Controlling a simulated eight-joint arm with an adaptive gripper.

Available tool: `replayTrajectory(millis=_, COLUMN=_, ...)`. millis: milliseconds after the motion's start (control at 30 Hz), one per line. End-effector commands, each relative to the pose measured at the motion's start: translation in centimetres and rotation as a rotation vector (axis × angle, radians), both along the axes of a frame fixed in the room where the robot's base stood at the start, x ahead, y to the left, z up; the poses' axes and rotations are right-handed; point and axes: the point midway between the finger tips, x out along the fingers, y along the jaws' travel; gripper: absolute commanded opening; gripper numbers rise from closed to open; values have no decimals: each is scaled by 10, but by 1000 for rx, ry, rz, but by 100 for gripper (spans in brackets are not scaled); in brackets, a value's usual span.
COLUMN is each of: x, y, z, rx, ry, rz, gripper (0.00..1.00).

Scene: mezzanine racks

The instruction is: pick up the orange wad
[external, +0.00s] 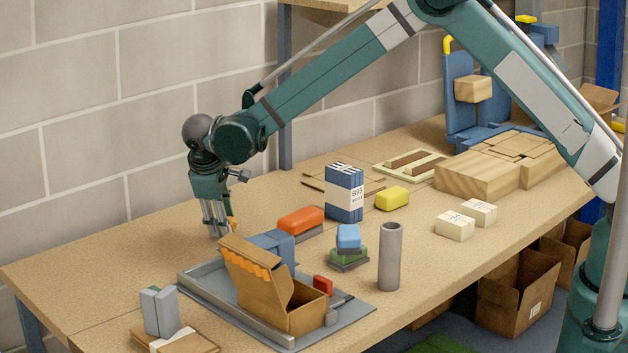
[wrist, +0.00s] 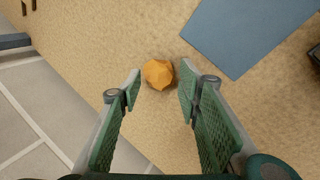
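The orange wad (wrist: 158,74) is a small crumpled ball on the tan tabletop. In the wrist view it lies between the tips of my gripper (wrist: 160,92), with a gap on each side. The gripper is open, and its green padded fingers stand on either side of the wad. In the external view my gripper (external: 217,230) points down at the tabletop near the wall.
A grey tray (external: 215,296) with an open cardboard box (external: 262,290) stands in front of the gripper. An orange-red block (external: 300,219) lies to its right. A grey cylinder (external: 390,258) stands further right. The wall is close behind. The tabletop left of the gripper is clear.

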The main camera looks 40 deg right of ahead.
Motion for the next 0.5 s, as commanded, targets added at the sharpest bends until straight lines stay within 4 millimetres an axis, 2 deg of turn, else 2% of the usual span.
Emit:
replayTrajectory(millis=133, x=0, y=0, z=0, rx=0, ry=0, rz=0, gripper=33)
replayTrajectory(millis=267, x=0, y=0, z=0, rx=0, ry=0, rz=0, gripper=17)
replayTrajectory(millis=500, x=0, y=0, z=0, rx=0, ry=0, rz=0, gripper=17)
